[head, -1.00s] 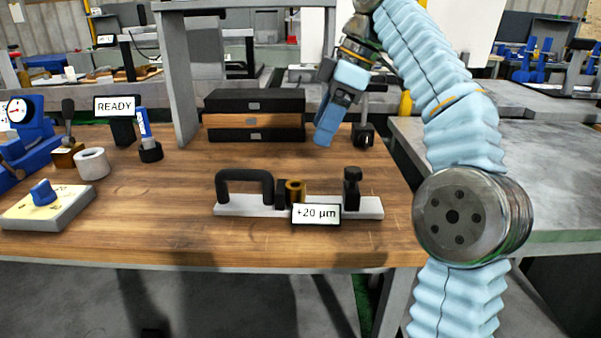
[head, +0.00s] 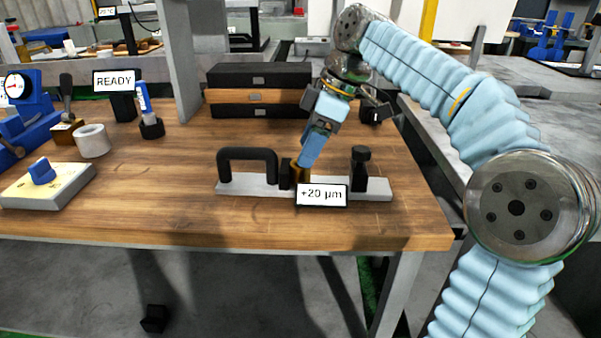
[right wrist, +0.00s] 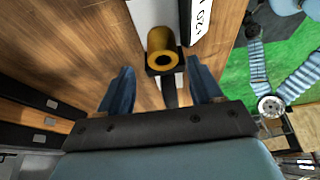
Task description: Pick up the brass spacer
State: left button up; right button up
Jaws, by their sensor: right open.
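The brass spacer (head: 303,175) stands upright on the pale fixture bar (head: 232,187) on the wooden bench, between a black block and the display. Whether a finger touches the spacer cannot be told. My left gripper is not in view.
On the bar stand a black handle (head: 247,161), a "+20 µm" display (head: 321,195) in front, and a black clamp post (head: 360,168). Stacked drawers (head: 258,77) stand behind. A white ring (head: 92,141) and pale box (head: 48,187) sit left. Bare bench lies around the bar.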

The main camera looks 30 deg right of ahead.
aim_at(300, 173)
jog(key=shift+x, duration=1.6)
jog(key=shift+s+f, duration=0.1)
jog(key=shift+f, duration=0.05)
grip_shut()
